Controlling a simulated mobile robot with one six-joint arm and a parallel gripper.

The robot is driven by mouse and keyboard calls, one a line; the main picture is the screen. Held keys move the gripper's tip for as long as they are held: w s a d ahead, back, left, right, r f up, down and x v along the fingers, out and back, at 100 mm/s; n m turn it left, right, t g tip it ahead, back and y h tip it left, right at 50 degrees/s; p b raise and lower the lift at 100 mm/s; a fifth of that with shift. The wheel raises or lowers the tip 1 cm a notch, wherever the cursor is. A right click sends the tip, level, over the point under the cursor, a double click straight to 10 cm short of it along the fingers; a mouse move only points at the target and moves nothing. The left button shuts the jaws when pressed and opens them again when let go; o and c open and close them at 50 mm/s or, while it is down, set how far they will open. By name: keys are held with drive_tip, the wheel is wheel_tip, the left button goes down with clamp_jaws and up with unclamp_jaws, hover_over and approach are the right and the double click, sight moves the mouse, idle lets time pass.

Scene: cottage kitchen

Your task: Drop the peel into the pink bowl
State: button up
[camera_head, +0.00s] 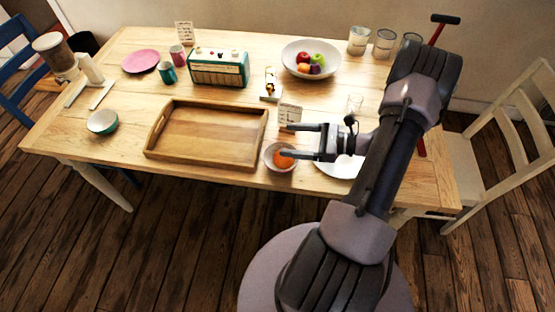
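A small bowl (269,164), pale with a pinkish look, stands near the table's front edge, right of the wooden tray. A rounded orange piece (284,160) shows inside it; I cannot tell whether it is the peel or a whole fruit. My gripper (285,140) reaches in from the right, with its two fingers apart and pointing left. The lower fingertip is over the bowl's rim area, close to the orange piece. Nothing shows between the fingers. No separate peel can be made out.
A wooden tray (206,164) is empty. A white plate (335,168) lies under my arm, partly hidden. A green bowl (103,122), radio (218,83) and fruit bowl (291,58) stand farther off.

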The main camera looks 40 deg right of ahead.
drive_tip(key=p+v, duration=0.3)
drive_tip(key=v, duration=1.4)
drive_tip(key=shift+s+d, duration=0.15)
drive_tip(key=w+a+r+n+g+h, duration=0.1)
drive_tip(key=w+a+r+n+g, duration=0.45)
drive_tip(key=a+r, duration=0.3)
drive_tip(key=w+a+r+n+g+h, duration=0.1)
drive_tip(key=w+a+r+n+g, duration=0.5)
drive_tip(key=a, duration=0.4)
drive_tip(key=s+a+r+n+t+h, duration=0.1)
drive_tip(key=s+a+r+n+h, duration=0.1)
drive_tip(key=a, duration=0.5)
drive_tip(key=s+a+r+n+t+h, duration=0.2)
drive_tip(key=s+a+r+n, duration=0.1)
drive_tip(key=a+n, duration=0.3)
drive_tip(key=s+a+r+n+t+h, duration=0.1)
drive_tip(key=s+a+r+n, duration=0.2)
drive_tip(key=a, duration=0.4)
drive_tip(key=shift+s+a+r+n+h+b, duration=0.2)
drive_tip(key=shift+a+r+n+h+b, duration=0.15)
drive_tip(key=shift+r+n, duration=0.55)
